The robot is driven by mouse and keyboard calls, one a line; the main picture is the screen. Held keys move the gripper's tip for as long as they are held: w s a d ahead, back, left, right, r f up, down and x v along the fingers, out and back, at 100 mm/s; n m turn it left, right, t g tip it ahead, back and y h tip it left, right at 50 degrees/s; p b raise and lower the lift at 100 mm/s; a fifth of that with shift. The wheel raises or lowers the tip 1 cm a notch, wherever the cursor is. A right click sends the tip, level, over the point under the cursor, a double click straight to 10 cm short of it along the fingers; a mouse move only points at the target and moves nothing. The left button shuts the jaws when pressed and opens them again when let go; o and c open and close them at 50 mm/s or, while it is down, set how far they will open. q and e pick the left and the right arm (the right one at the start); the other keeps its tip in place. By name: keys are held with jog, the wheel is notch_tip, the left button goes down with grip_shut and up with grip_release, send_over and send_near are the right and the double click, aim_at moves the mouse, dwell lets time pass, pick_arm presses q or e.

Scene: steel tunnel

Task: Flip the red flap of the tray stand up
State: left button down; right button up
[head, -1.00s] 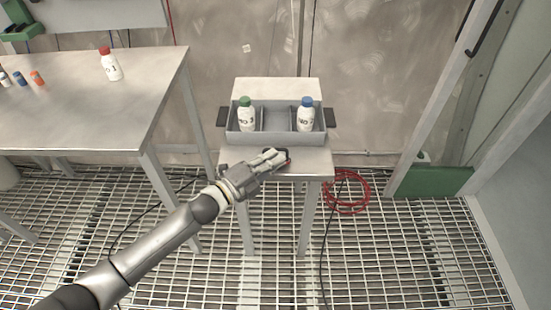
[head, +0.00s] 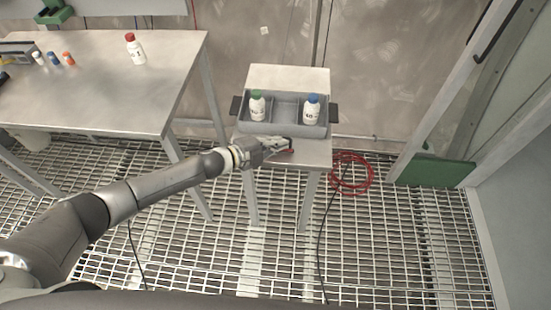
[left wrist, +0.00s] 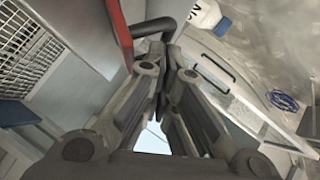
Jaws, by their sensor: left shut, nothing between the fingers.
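The tray stand (head: 316,153) is a small light-grey table by the wall, with a grey divided tray (head: 288,128) on top. My left gripper (head: 285,147) is at the stand's front, just before the tray, shut and empty. A small bit of the red flap (head: 291,151) shows at its fingertips. In the left wrist view the red flap (left wrist: 119,32) is a red strip beside the shut fingers (left wrist: 166,70), at upper left. Most of the flap is hidden in the head view, and I cannot tell whether the fingers touch it. My right gripper is not in view.
A green-capped bottle (head: 257,106) and a blue-capped bottle (head: 311,109) stand in the tray. A larger table (head: 120,85) on the left bears a red-capped bottle (head: 135,48) and small vials. A red hose coil (head: 352,174) lies right of the stand on the grating.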

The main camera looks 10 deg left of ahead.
pick_arm(q)
jog(key=shift+w+r, duration=0.1)
jog(key=shift+w, duration=0.5)
jog(key=shift+w+b, duration=0.7)
jog(key=shift+w, duration=0.55)
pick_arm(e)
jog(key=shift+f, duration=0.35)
pick_arm(q)
jog(key=shift+w, duration=0.15)
jog(key=shift+r, duration=0.15)
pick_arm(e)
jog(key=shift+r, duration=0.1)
